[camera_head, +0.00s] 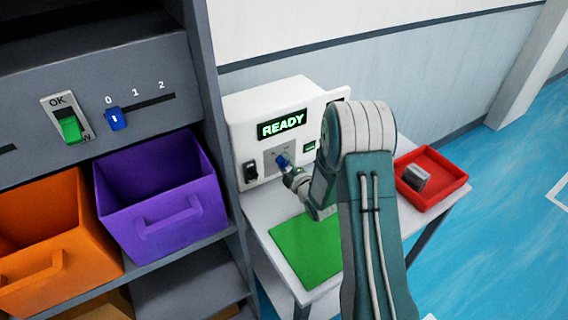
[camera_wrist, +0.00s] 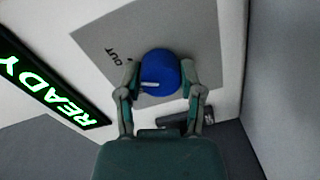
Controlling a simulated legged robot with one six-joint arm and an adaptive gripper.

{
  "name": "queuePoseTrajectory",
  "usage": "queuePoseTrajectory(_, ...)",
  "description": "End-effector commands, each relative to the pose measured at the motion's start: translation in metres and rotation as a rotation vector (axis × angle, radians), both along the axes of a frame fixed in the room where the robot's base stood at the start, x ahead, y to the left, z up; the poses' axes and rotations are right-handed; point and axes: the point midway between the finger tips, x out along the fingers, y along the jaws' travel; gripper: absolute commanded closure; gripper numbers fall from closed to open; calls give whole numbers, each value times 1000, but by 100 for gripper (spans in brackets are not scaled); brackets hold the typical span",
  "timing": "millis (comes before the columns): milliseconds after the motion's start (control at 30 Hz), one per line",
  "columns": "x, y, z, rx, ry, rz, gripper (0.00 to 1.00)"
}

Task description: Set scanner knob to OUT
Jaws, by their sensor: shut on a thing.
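The scanner is a white box (camera_head: 236,112) with a lit READY display (camera_head: 282,124), which also shows in the wrist view (camera_wrist: 45,85). Its round blue knob (camera_head: 282,160) sits on a grey plate below the display. In the wrist view the knob (camera_wrist: 160,68) lies between the two fingers of my gripper (camera_wrist: 161,78), which are shut on its sides. A white pointer line (camera_wrist: 150,84) on the knob points left in that view. The OUT label (camera_wrist: 121,57) is on the plate, up and left of the pointer. Other knob labels are hidden or unreadable.
A black rocker switch (camera_head: 250,171) is left of the knob. A green mat (camera_head: 305,255) lies on the table below. A red tray (camera_head: 445,190) with a grey object (camera_head: 415,178) is at the right. A shelf with an orange bin (camera_head: 85,235) and a purple bin (camera_head: 165,215) stands left.

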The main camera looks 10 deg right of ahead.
Motion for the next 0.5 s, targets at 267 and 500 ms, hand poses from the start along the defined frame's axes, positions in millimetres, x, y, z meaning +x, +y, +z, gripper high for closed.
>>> queuePoseTrajectory(267,-1,-1,-4,101,44,-5,99)
queuePoseTrajectory(500,-1,-1,-5,130,54,-5,99)
